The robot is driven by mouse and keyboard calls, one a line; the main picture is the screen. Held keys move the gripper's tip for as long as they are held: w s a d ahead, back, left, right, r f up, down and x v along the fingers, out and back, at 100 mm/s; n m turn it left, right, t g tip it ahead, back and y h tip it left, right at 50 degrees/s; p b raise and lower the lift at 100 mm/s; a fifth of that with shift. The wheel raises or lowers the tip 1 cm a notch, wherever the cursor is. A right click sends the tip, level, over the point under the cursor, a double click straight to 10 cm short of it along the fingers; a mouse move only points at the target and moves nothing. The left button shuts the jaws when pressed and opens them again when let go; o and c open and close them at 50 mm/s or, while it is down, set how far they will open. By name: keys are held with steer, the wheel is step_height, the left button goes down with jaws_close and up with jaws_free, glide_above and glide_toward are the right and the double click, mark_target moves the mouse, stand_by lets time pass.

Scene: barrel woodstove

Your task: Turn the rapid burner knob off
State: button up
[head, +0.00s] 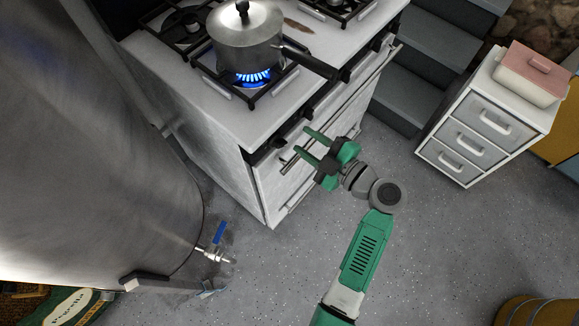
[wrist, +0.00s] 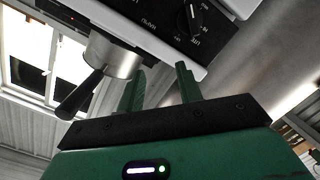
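A white stove (head: 262,118) carries a steel pot (head: 245,36) over a lit burner with blue flames (head: 253,77). Dark knobs line the stove's front panel; one knob (head: 308,112) shows just beyond my gripper (head: 301,139). In the wrist view a black knob (wrist: 189,18) with a light pointer mark sits on a dark panel with white lettering, too tilted to read surely. My gripper's two green fingers (wrist: 160,74) are apart with nothing between them. They point toward the stove front and appear short of the knob. I cannot tell which knob is the rapid one.
A handle bar (head: 374,82) runs along the stove front, close to my fingers. The pot's dark handle (head: 310,62) reaches over the front edge. A large metal tank (head: 95,150) with a blue-levered tap stands left. A drawer unit (head: 478,128) stands right. Floor between is clear.

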steer(key=n+y+b, duration=0.1)
steer(key=b, duration=0.1)
glide_toward(283, 146)
steer(key=x, duration=0.8)
steer(key=shift+w+a+f+b, duration=0.15)
steer(key=shift+w+b, duration=0.1)
steer(key=shift+b, duration=0.15)
jaws_close()
